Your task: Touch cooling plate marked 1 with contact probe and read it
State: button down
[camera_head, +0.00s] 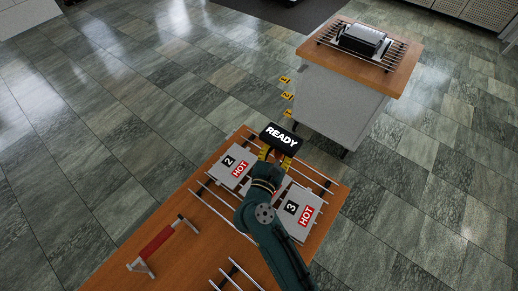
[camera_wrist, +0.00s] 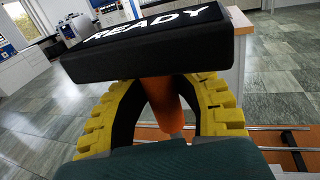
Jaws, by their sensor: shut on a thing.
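The contact probe (camera_head: 281,138) has a black head whose display reads READY. In the wrist view the probe head (camera_wrist: 150,45) sits above an orange grip (camera_wrist: 165,105). My gripper (camera_head: 274,157), with yellow fingers, is shut on that orange grip and holds the probe above the rack at the bench's far side. Grey plates marked 2 (camera_head: 229,163) and 3 (camera_head: 296,209) lie on the rack, each with a red HOT label. My arm covers most of the space between them, and I see no plate label 1 there. The probe's tip and any contact are hidden.
A red-handled bracket (camera_head: 156,243) stands on the wooden bench (camera_head: 135,235), left of the rack. More rails (camera_head: 237,275) lie at the front. A grey cart (camera_head: 335,105) with a dark device (camera_head: 362,39) stands beyond, beside several yellow number tags (camera_head: 287,96).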

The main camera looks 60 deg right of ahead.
aim_at(277, 161)
jog(key=shift+f+b, duration=2.65)
jog(key=shift+f, duration=0.2)
jog(key=shift+f+b, duration=0.35)
jog(key=shift+f, duration=0.4)
notch_tip(277, 161, up, 8)
jog(key=p, duration=0.7)
jog(key=shift+r+p, duration=0.2)
jog(key=shift+p, duration=0.15)
jog(key=shift+f, duration=0.1)
jog(key=shift+w, duration=0.1)
